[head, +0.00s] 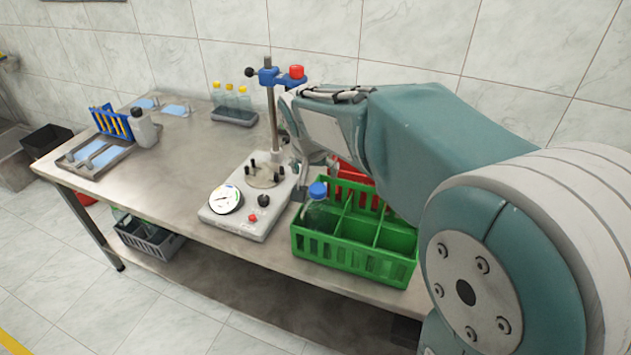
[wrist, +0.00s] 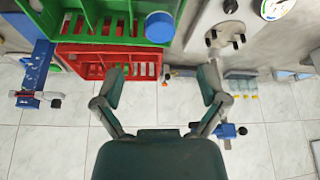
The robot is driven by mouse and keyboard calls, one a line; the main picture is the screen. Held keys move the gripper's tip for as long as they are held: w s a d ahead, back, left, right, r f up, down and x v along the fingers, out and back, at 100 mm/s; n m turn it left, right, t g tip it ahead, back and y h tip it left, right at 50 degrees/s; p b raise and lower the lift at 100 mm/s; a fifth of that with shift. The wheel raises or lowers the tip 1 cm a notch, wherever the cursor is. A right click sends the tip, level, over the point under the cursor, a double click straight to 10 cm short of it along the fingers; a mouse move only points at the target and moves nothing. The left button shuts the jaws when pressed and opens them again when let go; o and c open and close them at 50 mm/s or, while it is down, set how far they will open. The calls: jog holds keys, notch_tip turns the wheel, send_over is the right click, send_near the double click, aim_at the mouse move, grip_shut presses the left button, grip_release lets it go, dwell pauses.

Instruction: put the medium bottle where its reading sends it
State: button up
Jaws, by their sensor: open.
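A clear bottle with a blue cap (head: 318,208) stands upright in the front-left compartment of the green crate (head: 345,262). Its blue cap (wrist: 160,27) shows from above in the wrist view. I cannot tell its size class for sure. The tester (head: 245,222) left of the crate has a round dial (head: 225,199) and a plate with black pegs (head: 264,172) that holds no bottle. The dial's reading is too small to tell. My gripper (wrist: 162,75) is open and empty, apart from the bottle. In the head view my arm mostly hides its fingers.
A red crate (head: 352,175) stands behind the green one. A post with a blue clamp (head: 275,76) rises behind the tester. Several yellow-capped bottles (head: 231,99) stand at the back. A blue rack (head: 112,122) and a white bottle (head: 143,128) are at the left. The table's middle is clear.

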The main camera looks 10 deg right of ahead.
jog(key=s+d+r+n+t+y, duration=0.1)
jog(key=s+n, duration=0.3)
jog(key=s, duration=1.9)
jog(key=shift+s+d+r+n+y, duration=0.15)
jog(key=shift+s+d+n+y, duration=0.15)
jog(key=shift+d+n+y, duration=0.1)
jog(key=c, duration=0.5)
jog(key=shift+d, duration=0.1)
